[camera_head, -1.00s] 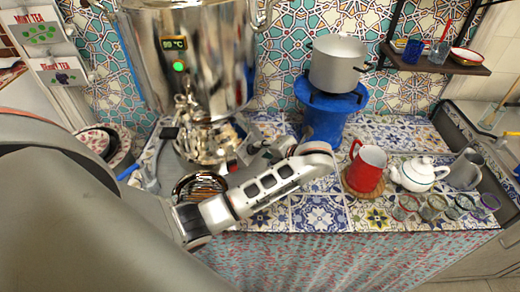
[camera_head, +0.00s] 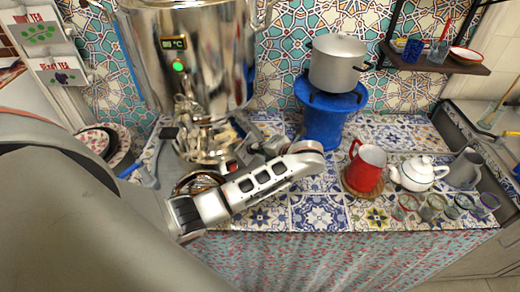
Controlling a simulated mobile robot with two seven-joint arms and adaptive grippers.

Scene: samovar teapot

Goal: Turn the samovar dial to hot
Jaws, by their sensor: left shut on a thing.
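The large shiny metal samovar (camera_head: 200,60) stands at the back left of the counter, with a small green-lit display (camera_head: 173,43) and a round green light on its front. Its tap and ornate foot (camera_head: 205,142) are below. My left arm reaches in from the left and bends back at the wrist. My left gripper (camera_head: 243,158) is low at the right of the samovar's foot, shut on what seems to be the dial. The dial itself is mostly hidden by the gripper; a small red patch shows there. My right gripper is not in view.
A grey pot (camera_head: 338,64) sits on a blue stand (camera_head: 323,125). A red mug (camera_head: 366,168), a white teapot (camera_head: 418,174), a grey pitcher (camera_head: 465,170) and several small glasses stand at the right. A dark shelf (camera_head: 440,62) hangs above. Patterned bowls are at the left.

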